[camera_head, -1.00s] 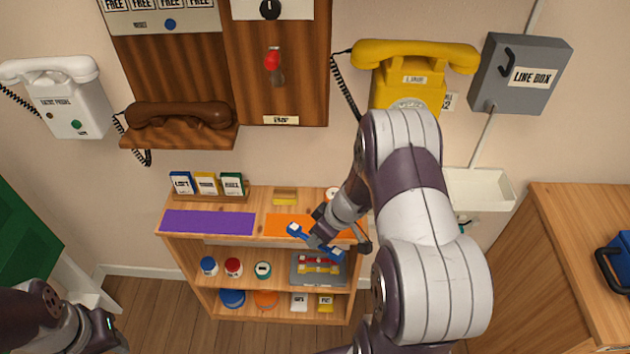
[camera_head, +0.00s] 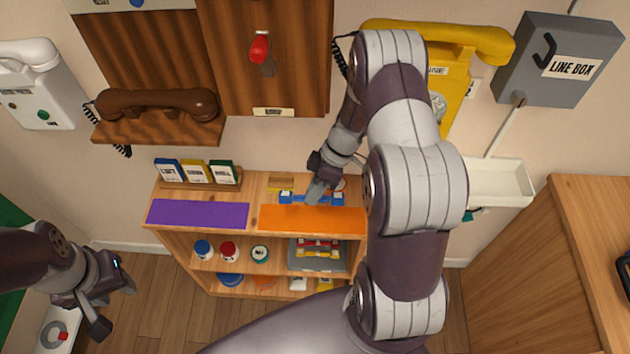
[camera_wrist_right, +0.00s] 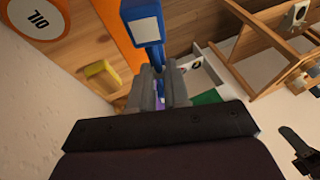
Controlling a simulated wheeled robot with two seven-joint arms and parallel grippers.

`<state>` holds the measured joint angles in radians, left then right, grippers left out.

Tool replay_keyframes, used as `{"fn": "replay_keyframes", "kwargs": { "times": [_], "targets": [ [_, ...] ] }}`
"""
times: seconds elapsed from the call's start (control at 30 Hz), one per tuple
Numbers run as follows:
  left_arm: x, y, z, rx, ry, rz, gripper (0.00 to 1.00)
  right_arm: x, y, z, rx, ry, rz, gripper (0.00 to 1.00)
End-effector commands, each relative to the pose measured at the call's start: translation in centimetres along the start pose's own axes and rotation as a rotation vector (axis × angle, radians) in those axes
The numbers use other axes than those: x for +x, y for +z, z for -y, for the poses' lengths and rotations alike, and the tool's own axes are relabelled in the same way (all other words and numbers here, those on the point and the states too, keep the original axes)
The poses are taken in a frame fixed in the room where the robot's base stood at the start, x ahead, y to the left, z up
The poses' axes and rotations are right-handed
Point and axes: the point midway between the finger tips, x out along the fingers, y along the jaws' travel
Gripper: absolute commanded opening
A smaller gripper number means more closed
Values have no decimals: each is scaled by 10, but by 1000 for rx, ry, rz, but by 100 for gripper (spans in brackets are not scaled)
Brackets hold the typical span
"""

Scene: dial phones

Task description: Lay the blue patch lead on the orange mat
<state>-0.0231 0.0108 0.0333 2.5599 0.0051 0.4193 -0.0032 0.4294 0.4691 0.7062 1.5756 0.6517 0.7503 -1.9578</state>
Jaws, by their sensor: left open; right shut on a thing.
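The blue patch lead (camera_head: 337,199) is held in my right gripper (camera_head: 316,192), which is shut on it. In the head view the lead spans both sides of the fingers, at the back edge of the orange mat (camera_head: 300,219). I cannot tell its height above the shelf top. In the right wrist view the blue lead (camera_wrist_right: 141,10) rises from between the fingers (camera_wrist_right: 160,90), and the orange mat (camera_wrist_right: 122,35) shows behind it. My left gripper (camera_head: 112,300) is open and empty at the lower left, far from the mat.
A purple mat (camera_head: 198,214) lies left of the orange one. Behind are small labelled cards (camera_head: 197,173) and a yellow block (camera_head: 281,183). Jars (camera_head: 229,250) and a grey tray (camera_head: 317,262) stand on the shelf below. A yellow phone (camera_head: 455,60) hangs above right.

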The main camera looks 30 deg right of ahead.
Motion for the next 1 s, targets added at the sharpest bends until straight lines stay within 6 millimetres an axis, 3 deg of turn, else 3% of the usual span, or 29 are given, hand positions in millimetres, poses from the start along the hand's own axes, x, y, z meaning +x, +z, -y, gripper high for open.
{"fn": "replay_keyframes", "kwargs": {
  "times": [0.1, 0.5, 1.0],
  "targets": [
    [15, 2, 0, 0, 0, 0, 40, 19, 8, -6, 1, -1, 0, 0],
    [44, 5, 0, 0, 0, 0, 40, 63, 26, -21, 1, 0, 0, 0],
    [49, 6, 0, 0, 0, 0, 40, 73, 30, -24, 1, 1, 0, 0]
  ]
}}
